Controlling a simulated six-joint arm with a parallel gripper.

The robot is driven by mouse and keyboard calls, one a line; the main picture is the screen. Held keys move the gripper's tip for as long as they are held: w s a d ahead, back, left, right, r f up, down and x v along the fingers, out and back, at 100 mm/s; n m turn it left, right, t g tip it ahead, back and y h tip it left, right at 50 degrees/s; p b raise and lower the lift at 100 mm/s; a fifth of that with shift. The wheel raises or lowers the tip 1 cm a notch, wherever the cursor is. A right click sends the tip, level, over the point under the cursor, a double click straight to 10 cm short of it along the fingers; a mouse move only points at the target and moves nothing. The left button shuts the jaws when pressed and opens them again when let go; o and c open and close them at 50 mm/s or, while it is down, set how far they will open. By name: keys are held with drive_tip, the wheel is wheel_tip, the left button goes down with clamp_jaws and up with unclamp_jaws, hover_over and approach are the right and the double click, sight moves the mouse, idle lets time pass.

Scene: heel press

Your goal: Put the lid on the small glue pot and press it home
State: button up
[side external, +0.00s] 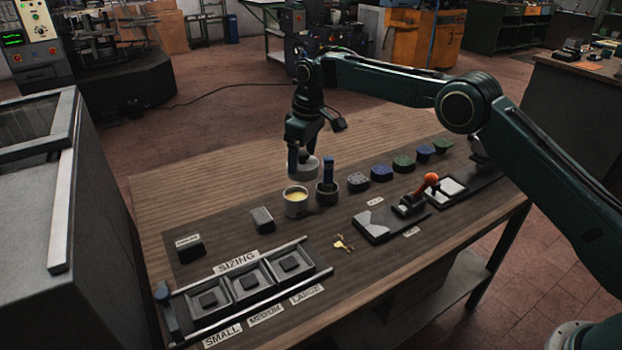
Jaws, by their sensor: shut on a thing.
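My gripper (302,160) points down and is shut on the lid (304,171), a light grey round piece. The lid is held just above the pot, apart from it, with its middle slightly right of the pot's middle in this view. The fingertips are partly hidden behind the lid and too small to make out clearly.
A dark cup with a blue-handled tool (327,185) stands close right of the pot. A grey block (262,219) is at left; the sizing tray (319,277) is in front. Keys (343,243) lie nearby.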

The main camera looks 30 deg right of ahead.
drive_tip(key=f+m, duration=0.1)
drive_tip(key=w+m, duration=0.1)
drive_tip(key=m, duration=0.1)
drive_tip(key=w+a+f+m, duration=0.1)
drive_tip(key=shift+w+f+h, duration=0.2)
drive_tip(key=shift+f+h, duration=0.1)
drive_tip(key=shift+f, duration=0.05)
drive_tip(key=shift+f, duration=0.2)
drive_tip(key=shift+f, duration=1.7)
drive_tip(key=shift+f, duration=2.15)
idle(2.9)
drive_tip(key=o, duration=0.8)
drive_tip(key=shift+r, duration=0.1)
